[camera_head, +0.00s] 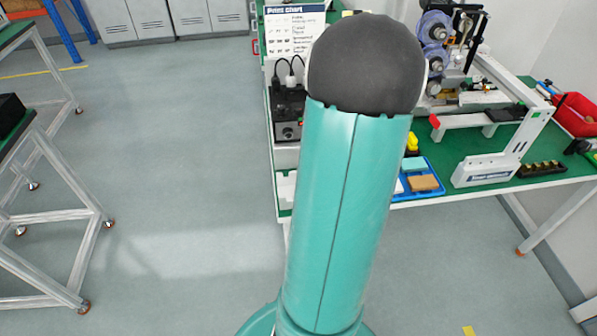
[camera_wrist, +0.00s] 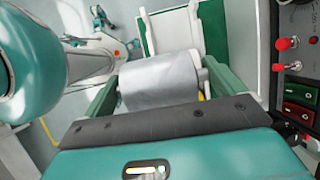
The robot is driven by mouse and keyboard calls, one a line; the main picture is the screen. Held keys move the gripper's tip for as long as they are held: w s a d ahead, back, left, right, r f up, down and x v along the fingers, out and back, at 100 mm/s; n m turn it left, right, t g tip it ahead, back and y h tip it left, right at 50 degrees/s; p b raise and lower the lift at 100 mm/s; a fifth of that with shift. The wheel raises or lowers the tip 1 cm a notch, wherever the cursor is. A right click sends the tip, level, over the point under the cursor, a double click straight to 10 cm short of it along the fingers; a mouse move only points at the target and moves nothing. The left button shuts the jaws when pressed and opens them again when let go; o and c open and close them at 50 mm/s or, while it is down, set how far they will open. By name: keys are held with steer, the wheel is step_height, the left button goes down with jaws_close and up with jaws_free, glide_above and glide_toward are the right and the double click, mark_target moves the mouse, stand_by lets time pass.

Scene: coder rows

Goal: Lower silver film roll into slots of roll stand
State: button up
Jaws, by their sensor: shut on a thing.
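In the wrist view, my gripper (camera_wrist: 160,84) is shut on the silver film roll (camera_wrist: 158,82), a smooth grey cylinder lying across between the two green fingers. White frame pieces (camera_wrist: 172,32) show just beyond the roll, with green surface beside them. I cannot tell whether these are the roll stand, and no slots can be made out. Whether the roll touches anything below is hidden. In the head view, my own teal arm fills the middle and hides my gripper and the roll.
A control panel with red toggles and rocker switches (camera_wrist: 300,92) is close on the right in the wrist view. In the head view, the green-topped bench (camera_head: 470,150) holds a coder machine (camera_head: 440,45), a blue tray (camera_head: 428,186) and a red bin (camera_head: 577,115). Open floor (camera_head: 180,190) lies left.

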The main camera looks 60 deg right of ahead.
steer(key=s+d+r, duration=0.2)
steer(key=s+r, duration=0.2)
steer(key=r, duration=0.3)
steer(key=shift+s+r, duration=0.15)
steer(key=shift+s, duration=0.15)
stand_by(0.6)
